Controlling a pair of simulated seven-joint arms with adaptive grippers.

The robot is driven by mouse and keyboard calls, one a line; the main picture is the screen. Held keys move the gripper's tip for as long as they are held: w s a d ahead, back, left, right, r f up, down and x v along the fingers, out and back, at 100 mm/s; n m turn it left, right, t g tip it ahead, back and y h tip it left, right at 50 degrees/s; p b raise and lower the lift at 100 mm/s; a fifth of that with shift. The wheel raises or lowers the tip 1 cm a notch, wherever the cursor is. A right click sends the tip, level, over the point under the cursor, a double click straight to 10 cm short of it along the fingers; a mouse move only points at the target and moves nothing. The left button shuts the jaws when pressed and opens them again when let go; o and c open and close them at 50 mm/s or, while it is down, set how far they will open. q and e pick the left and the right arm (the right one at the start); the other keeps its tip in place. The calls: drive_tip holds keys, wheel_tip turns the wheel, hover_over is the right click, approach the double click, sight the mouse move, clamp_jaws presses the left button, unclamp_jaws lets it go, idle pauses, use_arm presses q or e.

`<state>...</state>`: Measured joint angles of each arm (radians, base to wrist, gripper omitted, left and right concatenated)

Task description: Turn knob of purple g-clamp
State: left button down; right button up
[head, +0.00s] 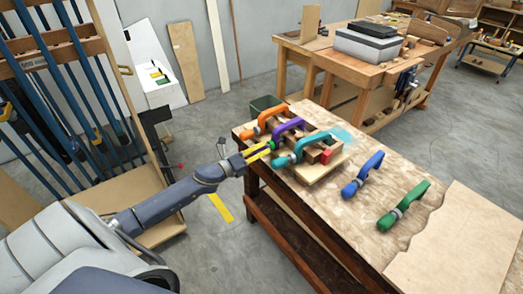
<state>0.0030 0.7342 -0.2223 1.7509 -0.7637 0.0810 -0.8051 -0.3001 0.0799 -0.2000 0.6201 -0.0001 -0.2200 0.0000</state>
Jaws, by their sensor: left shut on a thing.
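The purple g-clamp (289,126) sits on the wooden lamination form (318,168) at the left end of the workbench, between an orange clamp (269,118) and a teal clamp (301,146). My left gripper (267,148) reaches in from the left at the bench edge. Its fingers are at the knob end of the purple clamp and are shut on the knob. The knob itself is mostly hidden by the fingers and is small in view. My right gripper does not show.
A blue clamp (362,174) and a green clamp (404,204) lie on the workbench (340,204) to the right. A thin wooden sheet (465,245) covers its right end. A dark green bin (264,104) stands behind the bench's left end. Another workbench (345,66) stands farther back.

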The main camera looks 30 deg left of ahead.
use_arm(q)
drive_tip(key=m, duration=0.4)
drive_tip(key=shift+r, duration=0.2)
drive_tip(key=shift+m, duration=1.5)
drive_tip(key=shift+w+r, duration=0.1)
drive_tip(key=c, duration=1)
unclamp_jaws()
drive_tip(key=shift+o, duration=0.2)
drive_tip(key=shift+f, duration=0.2)
drive_tip(key=shift+s+a, duration=0.2)
drive_tip(key=shift+s, duration=0.45)
drive_tip(key=v, duration=1)
drive_tip(key=shift+s, duration=0.35)
drive_tip(key=shift+a+r, duration=0.1)
drive_tip(key=shift+a, duration=0.05)
